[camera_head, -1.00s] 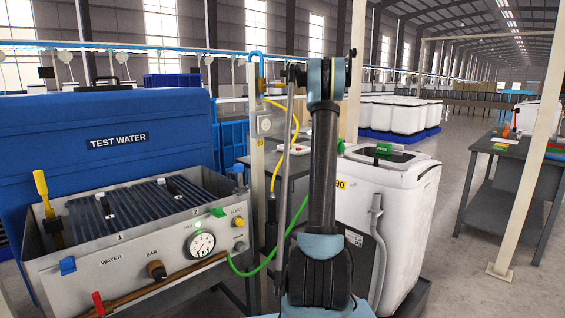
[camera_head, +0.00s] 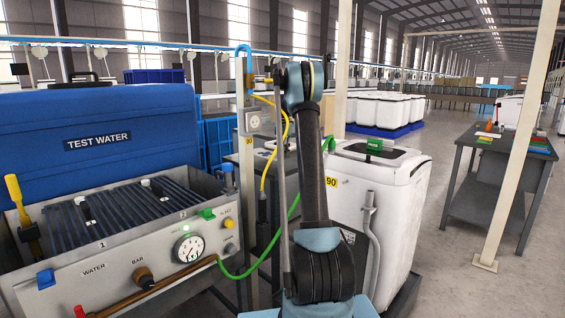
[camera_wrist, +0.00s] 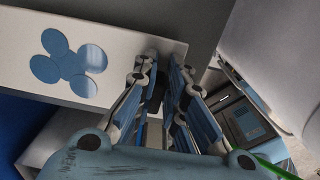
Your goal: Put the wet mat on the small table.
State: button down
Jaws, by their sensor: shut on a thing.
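In the wrist view a pale flat mat (camera_wrist: 20,58) with glossy blue wet patches (camera_wrist: 70,62) reaches across the upper left. Its right end lies at the tips of my gripper (camera_wrist: 162,75), whose fingers are close together and shut on it. In the head view my arm rises in the middle, and the gripper and mat are hidden. A small grey table (camera_head: 237,158) stands behind the post, partly hidden by the post and hoses. I cannot tell whether it is the task's table.
A test bench (camera_head: 115,262) with a gauge and a blue TEST WATER tank (camera_head: 60,120) stand at left. A white washing machine (camera_head: 350,215) is right of my arm. A grey workbench (camera_head: 490,185) and a cream post (camera_head: 515,150) stand farther right, with open floor between.

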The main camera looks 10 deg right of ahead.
jog(key=shift+f, duration=2)
jog(key=c, duration=1.7)
grip_release()
jog(key=shift+o, duration=0.2)
jog(key=shift+r, duration=0.15)
notch_tip(320, 180, up, 12)
jog(key=shift+f, duration=0.1)
